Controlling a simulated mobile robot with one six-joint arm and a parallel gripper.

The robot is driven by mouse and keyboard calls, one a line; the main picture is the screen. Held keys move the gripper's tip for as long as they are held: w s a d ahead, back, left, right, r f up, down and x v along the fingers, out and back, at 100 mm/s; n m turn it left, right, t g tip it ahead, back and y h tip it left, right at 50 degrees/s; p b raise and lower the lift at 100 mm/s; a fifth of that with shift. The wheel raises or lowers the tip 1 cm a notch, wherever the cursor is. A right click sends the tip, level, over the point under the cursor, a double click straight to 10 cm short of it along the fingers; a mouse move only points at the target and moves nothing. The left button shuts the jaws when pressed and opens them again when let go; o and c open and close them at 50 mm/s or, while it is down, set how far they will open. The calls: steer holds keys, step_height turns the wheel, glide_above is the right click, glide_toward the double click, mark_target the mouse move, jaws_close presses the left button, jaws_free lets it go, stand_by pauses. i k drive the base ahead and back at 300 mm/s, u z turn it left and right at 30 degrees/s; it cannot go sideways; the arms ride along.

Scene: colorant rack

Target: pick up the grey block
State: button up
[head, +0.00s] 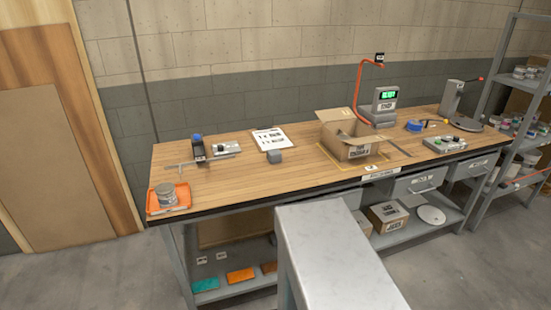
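A small grey block (274,156) sits on the wooden bench top (225,182), a little left of the open cardboard box and just below a white sheet of paper. Nothing visible touches it. My gripper is not in view, so its state and its distance from the block are not shown.
An open cardboard box (347,150) stands right of the block. The paper (271,139) lies behind it. A device with a dark upright part (198,148) and an orange tray (168,204) with a grey can (166,194) are to the left. Bench space in front of the block is clear.

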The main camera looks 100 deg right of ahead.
mark_target(274, 156)
steer(key=u, duration=0.8)
steer(key=k, duration=0.15)
steer(key=z, duration=3.1)
steer(key=k, duration=0.55)
steer(key=u, duration=0.3)
steer(key=i, duration=0.35)
steer(key=z, duration=0.1)
